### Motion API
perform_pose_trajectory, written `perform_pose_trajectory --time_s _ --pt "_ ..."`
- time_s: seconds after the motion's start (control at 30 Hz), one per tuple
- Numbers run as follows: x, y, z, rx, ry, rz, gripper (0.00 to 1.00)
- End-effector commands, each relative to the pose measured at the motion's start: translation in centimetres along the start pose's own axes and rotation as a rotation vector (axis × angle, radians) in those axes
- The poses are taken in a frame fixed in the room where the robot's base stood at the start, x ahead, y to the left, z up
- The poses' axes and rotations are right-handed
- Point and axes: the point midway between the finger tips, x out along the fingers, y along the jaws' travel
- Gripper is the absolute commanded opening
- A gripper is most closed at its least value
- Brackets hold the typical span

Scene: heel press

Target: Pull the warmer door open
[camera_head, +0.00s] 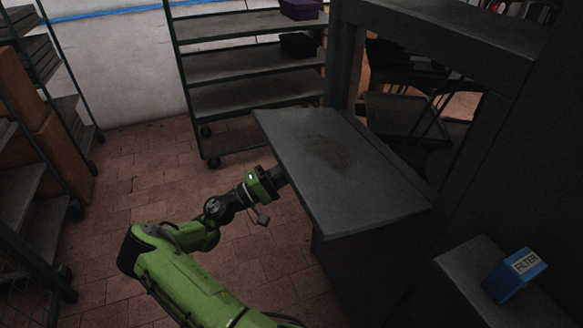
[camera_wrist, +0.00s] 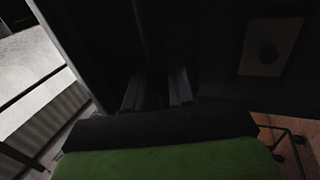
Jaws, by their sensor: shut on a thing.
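My gripper (camera_wrist: 157,84) shows in the wrist view as two grey fingers around a dark, thin upright bar (camera_wrist: 145,35), which looks like the door handle. The surface behind it, seemingly the warmer door (camera_wrist: 215,65), is very dark, and its edges are hard to make out. In the head view my green arm reaches to the left side of a grey slab (camera_head: 385,190) with a brown stain. There my wrist (camera_head: 262,187) is just left of the slab, and the fingertips are hidden. I cannot tell how far the door is open.
A wheeled shelf rack (camera_head: 245,65) stands behind, and another rack (camera_head: 40,220) stands at the left. The brick floor (camera_head: 130,175) between them is clear. A blue filter box (camera_head: 515,275) lies on a grey surface at the lower right.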

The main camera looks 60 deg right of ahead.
Motion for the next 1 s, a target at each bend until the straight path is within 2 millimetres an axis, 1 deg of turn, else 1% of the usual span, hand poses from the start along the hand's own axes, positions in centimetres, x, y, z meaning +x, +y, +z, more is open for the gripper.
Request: perform_pose_trajectory --time_s 0.03,0.23,0.77,0.8,0.9,1.0 --pt "-0.3 -0.9 0.0 0.0 0.0 0.026 0.0" --pt "-0.6 -1.9 0.0 0.002 -0.001 0.088 0.0" --pt "-0.6 -2.0 0.0 0.004 0.0 0.111 0.0" --pt "-0.6 -2.0 0.0 0.004 0.0 0.111 0.28" --pt "-0.6 -2.0 0.0 0.005 0.0 0.11 0.42" --pt "-0.6 -2.0 0.0 0.005 0.0 0.111 0.42"
